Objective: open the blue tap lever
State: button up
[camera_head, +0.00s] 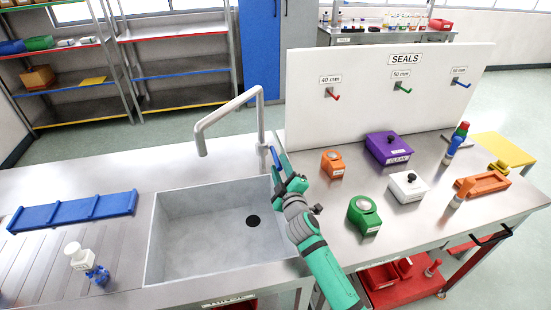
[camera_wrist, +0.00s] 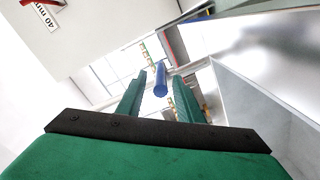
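The blue tap lever (camera_head: 275,157) is on the grey tap (camera_head: 260,118) behind the sink, low on its post in the head view. My gripper (camera_head: 281,163) reaches it from the front right, and its fingers partly overlap the lever there. In the wrist view the lever (camera_wrist: 160,80) shows end-on as a blue rod between the two green fingers of my gripper (camera_wrist: 160,92). A gap shows on each side of the rod, so the fingers are open. I cannot tell how deep the lever sits between them.
The sink (camera_head: 213,238) lies left of my arm. A white seals board (camera_head: 385,110) stands close on the right. Boxes, including an orange one (camera_head: 332,164) and a green one (camera_head: 364,216), stand on the counter right of my arm.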

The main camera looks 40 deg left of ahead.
aim_at(275, 155)
jog(key=x, duration=0.4)
jog(key=shift+a, duration=0.3)
jog(key=shift+w+a, duration=0.35)
jog(key=shift+c, duration=0.6)
grip_shut()
